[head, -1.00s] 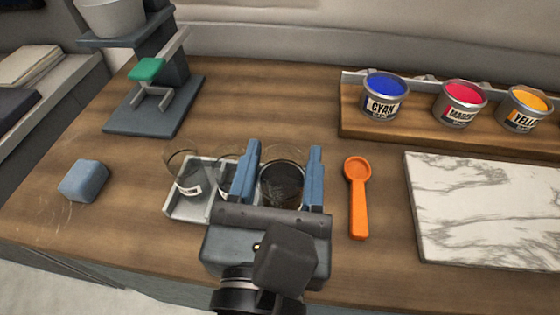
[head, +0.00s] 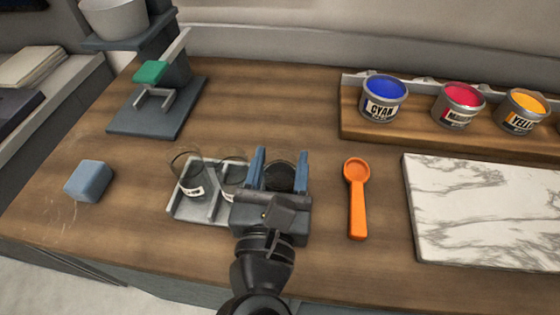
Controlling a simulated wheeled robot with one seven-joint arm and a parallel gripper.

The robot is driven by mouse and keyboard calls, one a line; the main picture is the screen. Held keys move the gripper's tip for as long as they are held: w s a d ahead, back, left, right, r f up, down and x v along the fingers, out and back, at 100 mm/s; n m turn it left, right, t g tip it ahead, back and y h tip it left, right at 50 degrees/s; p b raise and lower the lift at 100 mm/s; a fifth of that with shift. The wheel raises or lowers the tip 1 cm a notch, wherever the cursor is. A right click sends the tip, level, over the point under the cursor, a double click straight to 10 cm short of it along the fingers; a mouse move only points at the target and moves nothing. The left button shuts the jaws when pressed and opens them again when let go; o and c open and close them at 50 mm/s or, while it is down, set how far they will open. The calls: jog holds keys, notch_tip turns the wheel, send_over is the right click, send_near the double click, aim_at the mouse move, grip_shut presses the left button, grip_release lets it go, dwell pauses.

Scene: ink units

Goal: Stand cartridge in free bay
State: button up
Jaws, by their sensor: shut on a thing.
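My gripper (head: 280,168) is shut on a clear round cartridge (head: 280,178) with dark contents, one blue finger on each side. The cartridge looks upright. It is at the right end of a pale grey tray (head: 182,212) with raised dividers. Two other clear cartridges with white labels stand in the tray's left (head: 190,175) and middle (head: 233,172) bays. My gripper body hides the tray's right part and the cartridge's lower part, so I cannot tell whether the held cartridge rests in a bay.
An orange scoop (head: 357,205) lies right of my gripper, and a marble slab (head: 480,210) beyond it. Paint cans (head: 383,98) stand on a wooden shelf behind. A blue block (head: 88,181) and a dark stand (head: 155,115) are at left. Bare wood lies between.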

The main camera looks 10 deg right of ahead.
jog(key=shift+f, duration=0.15)
jog(key=o, duration=1.2)
jog(key=shift+c, duration=0.2)
jog(key=shift+r, duration=0.25)
jog(key=b+v, duration=0.2)
jog(key=v, duration=1)
jog(key=shift+d+f, duration=0.1)
